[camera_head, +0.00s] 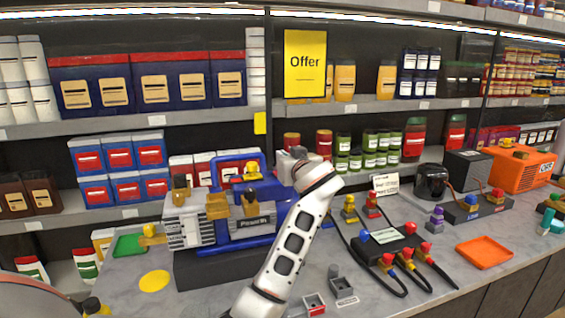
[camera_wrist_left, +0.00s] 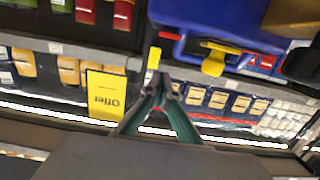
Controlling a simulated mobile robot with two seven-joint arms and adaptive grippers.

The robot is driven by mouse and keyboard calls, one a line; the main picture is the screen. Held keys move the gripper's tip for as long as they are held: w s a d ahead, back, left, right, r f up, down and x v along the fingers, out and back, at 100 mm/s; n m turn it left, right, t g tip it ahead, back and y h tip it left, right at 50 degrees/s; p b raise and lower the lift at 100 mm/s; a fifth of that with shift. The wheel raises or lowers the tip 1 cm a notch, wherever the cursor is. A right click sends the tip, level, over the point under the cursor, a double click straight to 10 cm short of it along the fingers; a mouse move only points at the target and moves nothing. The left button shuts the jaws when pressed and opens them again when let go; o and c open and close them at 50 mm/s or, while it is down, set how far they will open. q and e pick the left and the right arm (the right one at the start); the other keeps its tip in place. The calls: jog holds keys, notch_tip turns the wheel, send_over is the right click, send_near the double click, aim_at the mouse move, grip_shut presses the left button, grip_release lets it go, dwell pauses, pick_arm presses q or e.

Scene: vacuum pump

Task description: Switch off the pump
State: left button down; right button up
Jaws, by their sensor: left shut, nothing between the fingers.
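The pump (camera_head: 262,197) is a blue machine with grey and brass-coloured parts, standing on a dark block on the counter. A yellow lever (camera_head: 252,171) sits on its top; the left wrist view shows a yellow lever (camera_wrist_left: 213,58) on the blue body, beside a red and white label. My left gripper (camera_head: 288,162) is at the pump's upper right, its fingers mostly hidden in the head view. In the left wrist view its fingertips (camera_wrist_left: 162,92) are shut and empty, apart from the lever. My right gripper is not in view.
Stocked shelves and a yellow Offer sign (camera_head: 305,63) stand behind. To the right are a black box (camera_head: 385,243) with cables, an orange tray (camera_head: 484,252) and an orange unit (camera_head: 522,168).

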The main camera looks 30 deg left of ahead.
pick_arm(q)
jog(key=r+b+v, duration=0.1)
jog(key=v, duration=0.5)
jog(key=shift+s+r, duration=0.3)
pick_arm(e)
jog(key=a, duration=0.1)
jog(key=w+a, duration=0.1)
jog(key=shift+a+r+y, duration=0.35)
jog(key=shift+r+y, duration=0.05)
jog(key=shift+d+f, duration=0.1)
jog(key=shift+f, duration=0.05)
pick_arm(q)
jog(key=shift+d, duration=0.1)
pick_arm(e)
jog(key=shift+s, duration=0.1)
